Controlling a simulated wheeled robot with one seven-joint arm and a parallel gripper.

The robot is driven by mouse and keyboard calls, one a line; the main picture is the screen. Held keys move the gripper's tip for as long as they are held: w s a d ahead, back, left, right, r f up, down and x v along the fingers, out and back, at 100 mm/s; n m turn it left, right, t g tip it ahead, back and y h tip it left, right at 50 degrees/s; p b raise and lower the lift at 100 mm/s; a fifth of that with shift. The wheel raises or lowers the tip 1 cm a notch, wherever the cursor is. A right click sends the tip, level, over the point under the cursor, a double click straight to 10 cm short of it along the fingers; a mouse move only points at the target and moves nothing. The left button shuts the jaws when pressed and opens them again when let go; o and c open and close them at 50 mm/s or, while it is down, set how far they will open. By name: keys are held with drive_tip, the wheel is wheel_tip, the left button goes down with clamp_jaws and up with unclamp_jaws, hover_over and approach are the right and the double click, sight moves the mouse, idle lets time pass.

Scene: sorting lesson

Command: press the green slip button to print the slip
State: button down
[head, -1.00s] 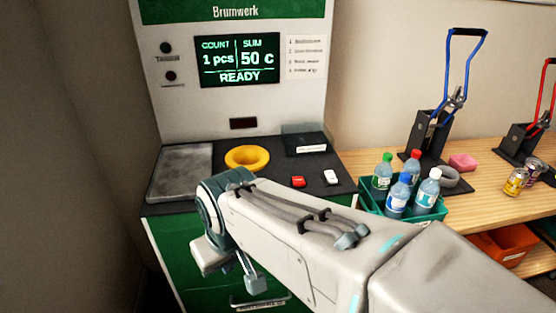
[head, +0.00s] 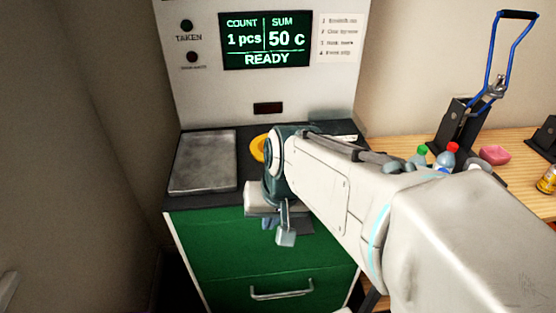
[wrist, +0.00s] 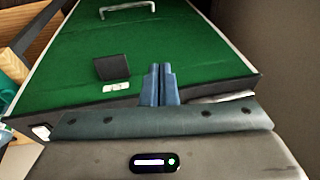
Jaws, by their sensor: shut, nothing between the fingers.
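The Brumwerk machine (head: 290,100) stands in front of me, its screen (head: 266,41) reading 1 pcs, 50 c and READY. I cannot make out a green slip button; my arm hides part of the counter. My gripper (wrist: 160,68) is shut and empty, its blue fingers together. In the head view my wrist is before the counter's front edge, over the green front (head: 240,240). In the wrist view the fingers point toward that front (wrist: 200,50), close to a dark plate (wrist: 112,68) and a small white label (wrist: 116,88).
A grey metal plate (head: 203,160) lies on the counter's left, with a yellow ring (head: 258,148) partly behind my wrist. A drawer handle (head: 282,291) is lower down.

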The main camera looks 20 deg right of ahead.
drive_tip(key=w+d+r+m+t+y+p, duration=0.1)
drive_tip(key=w+d+r+m+t, duration=0.1)
drive_tip(key=w+d+m, duration=0.5)
drive_tip(key=w+d+r+m+t+y+p, duration=0.1)
drive_tip(key=w+d+r+m+t+p, duration=0.1)
drive_tip(key=w+d+m, duration=0.5)
drive_tip(key=w+m+t, duration=0.1)
drive_tip(key=w+m, duration=0.1)
drive_tip(key=m, duration=0.3)
drive_tip(key=shift+d+r+y, duration=0.2)
drive_tip(key=shift+d+y, duration=0.1)
drive_tip(key=shift+y, duration=0.1)
drive_tip(key=shift+f, duration=0.1)
wheel_tip(320, 180, down, 9)
drive_tip(key=b, duration=0.7)
drive_tip(key=shift+b, duration=0.3)
drive_tip(key=shift+f+b, duration=0.25)
drive_tip(key=shift+b, duration=0.1)
